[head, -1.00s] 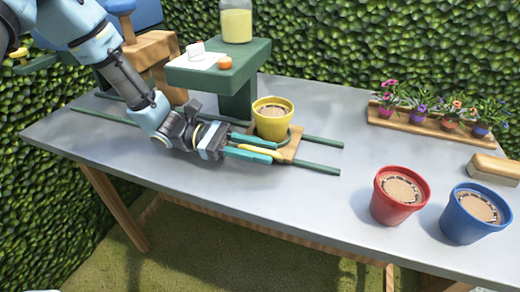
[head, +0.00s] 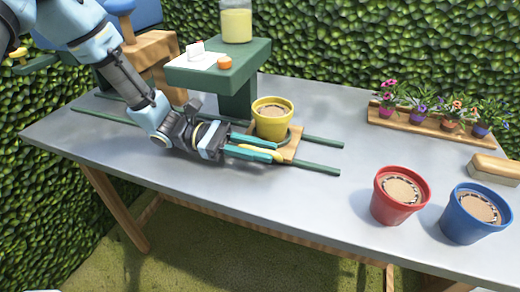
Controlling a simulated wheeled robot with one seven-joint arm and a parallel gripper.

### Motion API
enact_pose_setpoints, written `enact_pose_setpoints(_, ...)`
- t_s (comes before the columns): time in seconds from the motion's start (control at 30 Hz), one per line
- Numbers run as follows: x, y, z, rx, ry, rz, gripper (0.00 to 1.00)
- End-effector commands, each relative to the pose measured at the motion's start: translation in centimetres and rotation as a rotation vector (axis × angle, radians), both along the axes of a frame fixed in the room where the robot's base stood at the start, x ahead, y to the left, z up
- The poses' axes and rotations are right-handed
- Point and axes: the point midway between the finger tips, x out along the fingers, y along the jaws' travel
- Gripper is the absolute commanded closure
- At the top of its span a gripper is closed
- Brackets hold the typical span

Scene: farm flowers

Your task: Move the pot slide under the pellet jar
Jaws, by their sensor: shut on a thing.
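The pot slide (head: 290,148) is a wooden board on two green rails, with a yellow handle (head: 246,156) at its near side. A yellow pot (head: 272,118) stands upright on it, filled with brown soil. The pellet jar (head: 236,22), clear with pale yellow contents, sits on top of the green stand (head: 240,85). The slide and pot are in front of the stand and to the right of the jar. My gripper (head: 256,150) lies low at the slide's near side, its teal fingers shut on the yellow handle. The fingers partly hide the handle.
A red pot (head: 400,195) and a blue pot (head: 475,213) stand at the table's right front. A wooden tray of small flowers (head: 432,122) and a brush-like block (head: 493,168) are farther back. The green rails (head: 315,168) run left and right past the slide.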

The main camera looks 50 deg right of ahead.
Motion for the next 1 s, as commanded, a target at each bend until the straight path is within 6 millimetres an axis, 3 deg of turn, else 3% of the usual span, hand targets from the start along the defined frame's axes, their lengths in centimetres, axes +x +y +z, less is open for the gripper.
enact_pose_setpoints(0.5,0.2,0.6,-0.3,0.012,0.004,-0.007,1.00)
enact_pose_setpoints(0.67,3.5,1.5,-0.2,0.012,0.005,0.000,1.00)
enact_pose_setpoints(0.9,9.8,3.6,-0.3,0.011,0.006,0.001,1.00)
enact_pose_setpoints(1.0,11.4,4.2,-0.3,0.013,0.006,-0.001,1.00)
